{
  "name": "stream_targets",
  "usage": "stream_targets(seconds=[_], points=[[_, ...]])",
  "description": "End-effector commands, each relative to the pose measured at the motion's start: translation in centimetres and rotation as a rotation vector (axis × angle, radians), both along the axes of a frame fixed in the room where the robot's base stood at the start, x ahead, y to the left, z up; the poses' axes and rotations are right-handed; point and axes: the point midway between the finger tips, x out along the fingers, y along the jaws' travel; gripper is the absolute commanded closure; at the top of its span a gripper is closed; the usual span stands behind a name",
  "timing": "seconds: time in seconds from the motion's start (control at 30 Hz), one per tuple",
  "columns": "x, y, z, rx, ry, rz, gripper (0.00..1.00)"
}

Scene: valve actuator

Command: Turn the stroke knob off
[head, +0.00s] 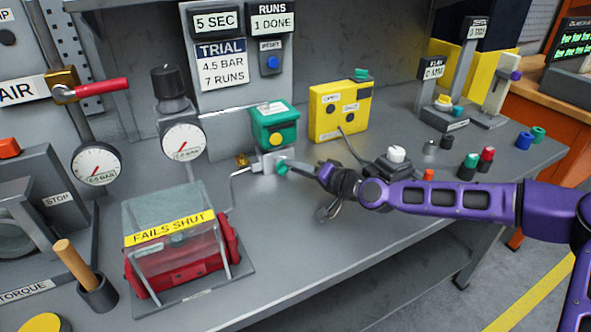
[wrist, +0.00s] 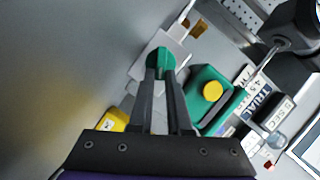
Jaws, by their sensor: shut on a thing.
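A small green knob (head: 281,168) sits on a silver block (head: 262,166) below a green box with a yellow button (head: 276,126). I cannot read a label naming it as the stroke knob. My gripper (head: 290,166) reaches in from the right, its fingers shut on this knob. In the wrist view the green knob (wrist: 160,55) shows between and beyond the two fingertips (wrist: 160,74). The fingers cover part of the knob, and its exact turn angle is hard to tell.
A clear-covered red actuator marked FAILS SHUT (head: 180,243) stands left of the knob. A gauge (head: 183,139) is behind it. A yellow box (head: 340,111) and a black base with a white knob (head: 396,160) stand to the right. The front bench is mostly clear.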

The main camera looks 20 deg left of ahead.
Motion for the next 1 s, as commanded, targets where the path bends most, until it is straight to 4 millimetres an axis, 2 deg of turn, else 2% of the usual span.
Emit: stream_targets(seconds=[0.33, 0.9, 0.93, 1.0], points=[[0.09, -0.1, -0.5, 0.096, 0.122, 0.001, 1.0], [0.02, -0.06, -0.46, 0.114, 0.146, 0.002, 1.0], [0.03, -0.06, -0.47, 0.114, 0.146, 0.002, 0.82], [0.03, -0.06, -0.47, 0.114, 0.146, 0.002, 0.69]])
